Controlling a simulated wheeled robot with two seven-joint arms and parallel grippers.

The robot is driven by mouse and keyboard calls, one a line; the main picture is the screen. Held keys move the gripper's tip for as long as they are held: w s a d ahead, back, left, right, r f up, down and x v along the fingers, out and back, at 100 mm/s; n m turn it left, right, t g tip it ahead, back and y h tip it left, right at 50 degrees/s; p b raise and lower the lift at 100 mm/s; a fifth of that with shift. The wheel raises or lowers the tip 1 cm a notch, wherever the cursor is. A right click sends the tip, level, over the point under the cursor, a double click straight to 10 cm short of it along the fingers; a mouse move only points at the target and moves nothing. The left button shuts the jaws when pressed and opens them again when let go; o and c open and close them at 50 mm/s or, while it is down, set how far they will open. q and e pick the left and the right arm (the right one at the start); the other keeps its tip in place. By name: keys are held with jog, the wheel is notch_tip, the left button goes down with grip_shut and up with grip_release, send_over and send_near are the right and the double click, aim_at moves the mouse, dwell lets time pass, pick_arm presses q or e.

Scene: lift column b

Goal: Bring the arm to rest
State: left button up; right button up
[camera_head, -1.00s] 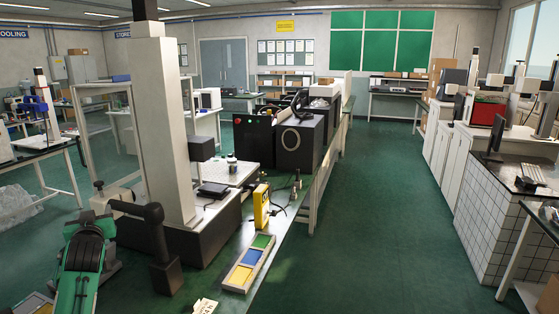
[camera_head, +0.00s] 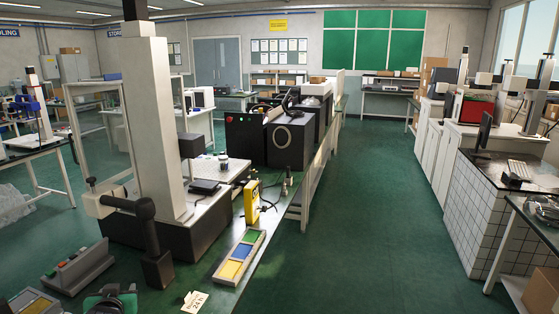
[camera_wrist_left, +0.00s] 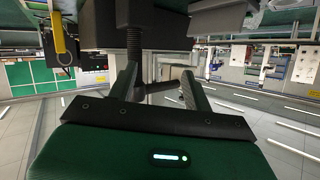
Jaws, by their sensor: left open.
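A small part of my left arm, green and black, shows at the bottom edge of the head view, left of centre, with the left gripper (camera_head: 112,302) mostly cut off there. In the left wrist view the two fingers of the left gripper (camera_wrist_left: 162,84) stand apart with nothing held between them. The room appears upside down behind them. A dark shape and a threaded dark post appear close to the fingers; I cannot tell whether they touch. My right gripper is in no view.
A white column on a dark base (camera_head: 165,237) stands on the bench left of centre. A grey control box (camera_head: 78,266) lies left of it. The green aisle floor (camera_head: 355,220) is clear.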

pick_arm(q)
jog(key=s+d+f+m+g+h, duration=0.1)
jog(key=s+d+f+g, duration=0.1)
jog(key=s+d+f, duration=0.5)
jog(key=s+d+f+m+g+h, duration=0.25)
jog(key=s+f, duration=0.25)
jog(key=s, duration=0.5)
jog(key=s+d+f+g+h, duration=0.1)
jog(key=s+d+g, duration=0.15)
jog(key=s, duration=0.35)
jog(key=s+d+f+m+g, duration=0.1)
jog(key=s+d, duration=0.3)
jog(key=s, duration=0.3)
jog(key=s+d+f+g+h, duration=0.1)
jog(key=s+d+f, duration=0.15)
jog(key=s, duration=0.35)
notch_tip(320, 180, down, 29)
jog(key=g, duration=0.1)
jog(key=s+a+f+g, duration=0.1)
jog(key=s+a+f, duration=0.2)
jog(key=s+f, duration=1.6)
jog(key=shift+f+m+g, duration=0.3)
jog(key=shift+f+m, duration=0.05)
jog(key=shift+f, duration=0.05)
jog(key=shift+s+f+y, duration=0.15)
jog(key=shift+s+y, duration=0.1)
jog(key=shift+s, duration=0.25)
jog(key=shift+c, duration=0.3)
